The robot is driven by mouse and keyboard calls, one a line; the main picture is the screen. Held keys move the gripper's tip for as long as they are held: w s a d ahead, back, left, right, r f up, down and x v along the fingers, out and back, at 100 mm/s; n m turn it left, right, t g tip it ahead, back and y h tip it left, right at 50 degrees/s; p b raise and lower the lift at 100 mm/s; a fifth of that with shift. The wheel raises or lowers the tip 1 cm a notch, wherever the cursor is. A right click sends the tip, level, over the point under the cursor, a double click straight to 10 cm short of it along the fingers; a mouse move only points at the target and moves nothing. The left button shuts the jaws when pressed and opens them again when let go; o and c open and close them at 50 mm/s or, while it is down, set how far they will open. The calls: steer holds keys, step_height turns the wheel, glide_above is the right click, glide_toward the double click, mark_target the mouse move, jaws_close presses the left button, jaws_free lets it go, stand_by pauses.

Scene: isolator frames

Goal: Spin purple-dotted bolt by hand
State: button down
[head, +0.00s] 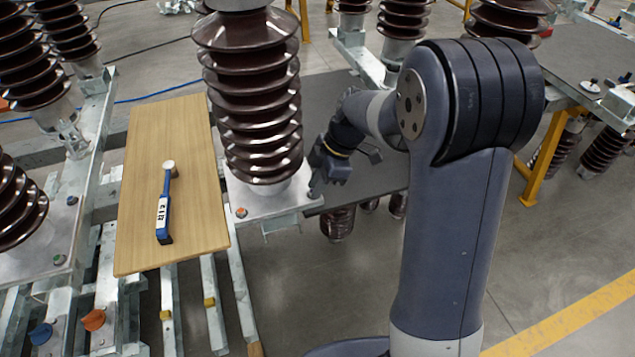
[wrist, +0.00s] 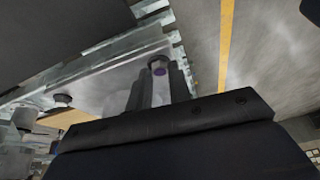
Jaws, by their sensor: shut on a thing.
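In the head view my gripper (head: 315,188) reaches down at the right corner of the base plate (head: 275,207) under the middle brown insulator (head: 258,110). The bolt cannot be made out there, and the fingers cover that corner.
A red-dotted bolt (head: 241,212) sits at the plate's front left corner. More insulators stand left and behind. Open floor (head: 560,250) lies to the right.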

steer(key=m+b, duration=0.1)
steer(key=m+t+b, duration=0.1)
steer(key=m, duration=0.1)
steer(key=shift+s+f+b, duration=0.15)
steer(key=shift+f+b, duration=0.05)
steer(key=shift+b, duration=0.2)
steer(key=m+t+b, duration=0.1)
steer(key=m, duration=0.1)
steer(key=m+b, duration=0.1)
steer(key=m, duration=0.1)
steer(key=shift+s+r+t, duration=0.15)
steer(key=shift+s+t, duration=0.05)
steer(key=shift+t, duration=0.2)
steer(key=m, duration=0.2)
steer(key=m+t+h, duration=0.1)
steer(key=m, duration=0.1)
steer(key=shift+s+a+r+m, duration=0.1)
steer(key=shift+s+a+m, duration=0.1)
steer(key=shift+m, duration=0.2)
steer(key=shift+a+m+t+h+p, duration=0.1)
steer(key=shift+m+t+h+p, duration=0.25)
steer(key=shift+m, duration=0.6)
steer(key=shift+a+m+t+h+p, duration=0.1)
steer(key=shift+m+t+h+p, duration=0.3)
steer(key=shift+m, duration=0.55)
steer(key=c, duration=1.3)
jaws_free()
steer(key=shift+d, duration=0.1)
steer(key=shift+s, duration=0.1)
